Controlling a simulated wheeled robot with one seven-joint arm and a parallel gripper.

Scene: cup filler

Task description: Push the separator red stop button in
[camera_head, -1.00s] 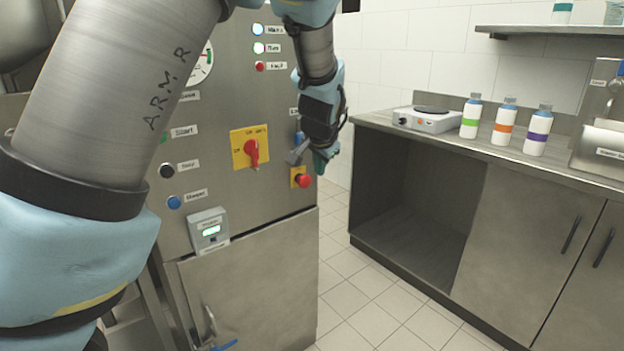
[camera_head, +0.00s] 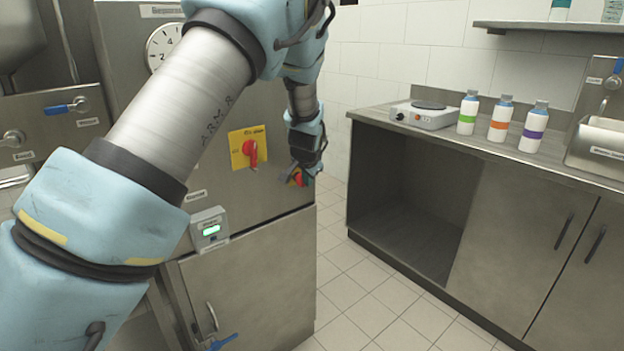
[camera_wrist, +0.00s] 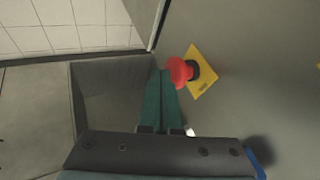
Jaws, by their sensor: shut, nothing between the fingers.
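The red stop button (camera_wrist: 181,71) stands out from its yellow plate (camera_wrist: 202,72) on the steel cabinet front in the wrist view. In the head view the button (camera_head: 298,178) shows partly, at the cabinet's right edge, with my gripper over part of it. My gripper (camera_wrist: 161,74) is shut and empty, its green fingers together. In the wrist view the fingertips appear just left of the button, overlapping or close to its edge; I cannot tell if they touch. In the head view my gripper (camera_head: 305,178) is at the button's height.
A red rotary switch (camera_head: 250,152) on a yellow plate is left of the button. A small display box (camera_head: 209,229) is lower left. A counter (camera_head: 440,135) with a hot plate (camera_head: 422,115) and bottles is to the right. Tiled floor lies between.

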